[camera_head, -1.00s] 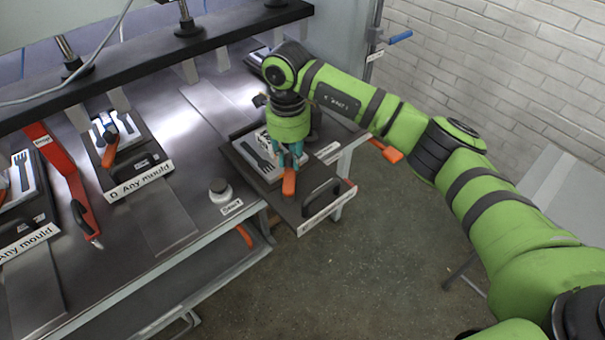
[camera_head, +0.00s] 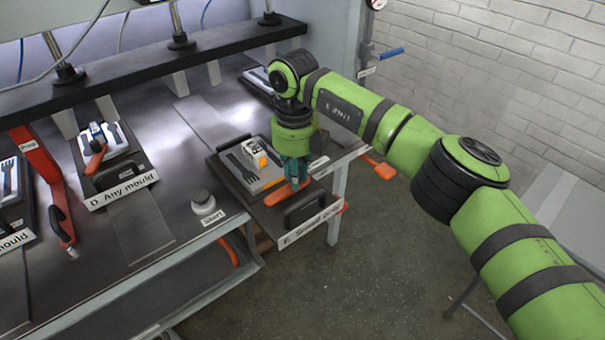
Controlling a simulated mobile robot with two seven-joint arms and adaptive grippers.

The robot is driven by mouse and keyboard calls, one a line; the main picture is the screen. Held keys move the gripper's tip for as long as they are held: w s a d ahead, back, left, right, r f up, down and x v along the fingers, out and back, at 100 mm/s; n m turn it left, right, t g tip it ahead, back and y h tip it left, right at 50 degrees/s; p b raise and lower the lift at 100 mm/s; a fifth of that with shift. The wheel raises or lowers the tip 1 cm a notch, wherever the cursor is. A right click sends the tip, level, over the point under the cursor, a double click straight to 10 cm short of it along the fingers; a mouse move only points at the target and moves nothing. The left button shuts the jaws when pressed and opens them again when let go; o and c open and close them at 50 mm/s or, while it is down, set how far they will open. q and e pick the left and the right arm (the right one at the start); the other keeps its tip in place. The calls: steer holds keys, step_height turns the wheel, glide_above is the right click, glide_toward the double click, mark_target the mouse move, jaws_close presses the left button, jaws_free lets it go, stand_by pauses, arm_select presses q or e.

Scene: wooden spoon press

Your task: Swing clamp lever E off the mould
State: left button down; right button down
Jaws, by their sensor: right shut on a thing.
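Mould E (camera_head: 235,179) sits at the right end of the bench, a dark tray with a light plate showing a dark fork shape. Its front has a black handle (camera_head: 305,207) and a label starting with E. A small white and orange clamp block (camera_head: 256,152) stands on the plate. The orange clamp lever E (camera_head: 281,194) lies near the plate's front right edge. My right gripper (camera_head: 295,178), with teal fingers, points down and is shut on the lever; the fingers hide part of it. My left gripper is not in view.
Mould D (camera_head: 90,183), with its own orange lever, stands to the left. A round Start button (camera_head: 203,201) is between the moulds. A red Prop bar (camera_head: 48,170) stands farther left. A black beam (camera_head: 135,58) crosses above the bench. An orange handle (camera_head: 378,167) sticks out right.

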steer(key=shift+s+d+m, duration=0.1)
steer(key=shift+d+m, duration=0.05)
steer(key=shift+m, duration=0.15)
stand_by(0.4)
steer(key=c, duration=1.1)
jaws_free()
steer(key=shift+r, duration=0.1)
steer(key=shift+r, duration=0.25)
step_height(320, 180, up, 11)
steer(key=shift+r, duration=0.2)
